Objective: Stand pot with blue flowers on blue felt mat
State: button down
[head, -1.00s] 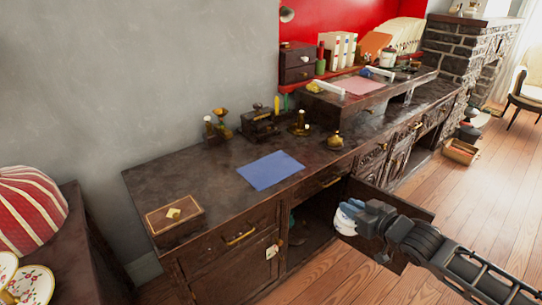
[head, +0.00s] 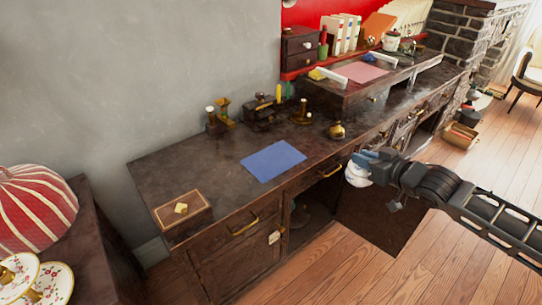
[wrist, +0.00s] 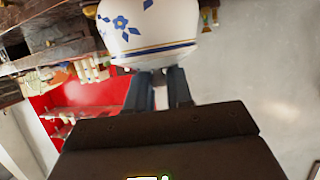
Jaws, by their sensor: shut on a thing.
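The pot with blue flowers (wrist: 150,28) is white with blue flowers and blue bands in the wrist view. My gripper (wrist: 160,85) is shut on it, its two fingers against the pot's near side. In the head view the pot (head: 357,175) shows as a small white and blue shape at the end of my gripper (head: 370,165), in front of the desk's front edge and apart from the desk top. The blue felt mat (head: 273,161) lies flat and bare on the dark desk top, to the left of the pot.
A wooden box (head: 183,210) stands at the desk's left end. Brass items (head: 222,112) and a small brass pot (head: 337,130) stand behind and right of the mat. A raised shelf carries a pink mat (head: 361,72). A cupboard door (head: 385,215) hangs open below my gripper.

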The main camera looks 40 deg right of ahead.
aim_at(273, 159)
jog(key=i+l, duration=0.1)
jog(key=i, duration=0.35)
jog(key=i+l, duration=0.1)
jog(key=i, duration=0.35)
